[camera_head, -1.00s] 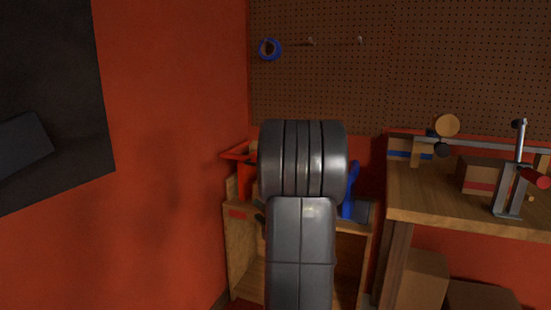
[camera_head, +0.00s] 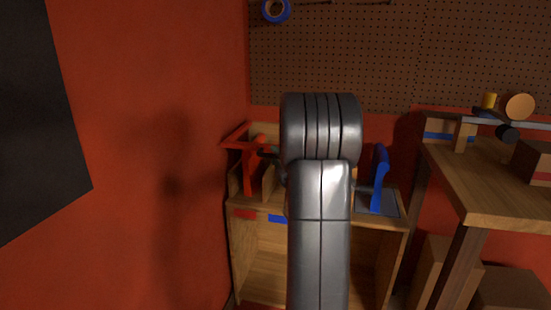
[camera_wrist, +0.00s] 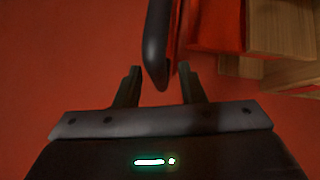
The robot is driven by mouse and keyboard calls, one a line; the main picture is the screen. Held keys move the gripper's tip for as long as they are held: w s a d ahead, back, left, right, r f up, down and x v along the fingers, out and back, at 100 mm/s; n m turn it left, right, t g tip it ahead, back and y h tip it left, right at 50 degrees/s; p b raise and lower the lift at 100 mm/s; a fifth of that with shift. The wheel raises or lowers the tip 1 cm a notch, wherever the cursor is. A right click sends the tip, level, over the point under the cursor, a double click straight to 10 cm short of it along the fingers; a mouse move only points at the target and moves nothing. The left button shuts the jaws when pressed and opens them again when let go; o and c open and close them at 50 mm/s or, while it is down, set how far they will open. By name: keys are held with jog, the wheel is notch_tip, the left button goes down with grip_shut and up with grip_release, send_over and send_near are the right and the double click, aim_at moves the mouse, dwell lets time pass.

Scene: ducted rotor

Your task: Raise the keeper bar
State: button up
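A red bar-like fixture (camera_head: 250,165) stands at the left end of the low wooden cabinet in the head view; I take it for the keeper bar's assembly, but cannot be sure. In the wrist view a dark rounded bar (camera_wrist: 155,45) reaches down from the top edge, with a red part (camera_wrist: 215,25) close behind it. My gripper (camera_wrist: 158,82) is open. The bar's lower end shows between its two dark fingers, apparently clear of both; depth is hard to judge. In the head view my arm hides the gripper and the middle of the cabinet top.
A blue upright (camera_head: 380,180) on a grey plate stands right of my arm. The wooden workbench (camera_head: 480,180) is at right, with cardboard boxes (camera_head: 500,290) beneath. The red wall (camera_head: 150,150) is close on the left. The cabinet's lower shelf space (camera_head: 265,265) looks empty.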

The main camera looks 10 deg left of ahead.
jog(key=shift+w+a+r, duration=0.1)
jog(key=shift+w+a, duration=0.35)
grip_shut()
jog(key=shift+r, duration=0.1)
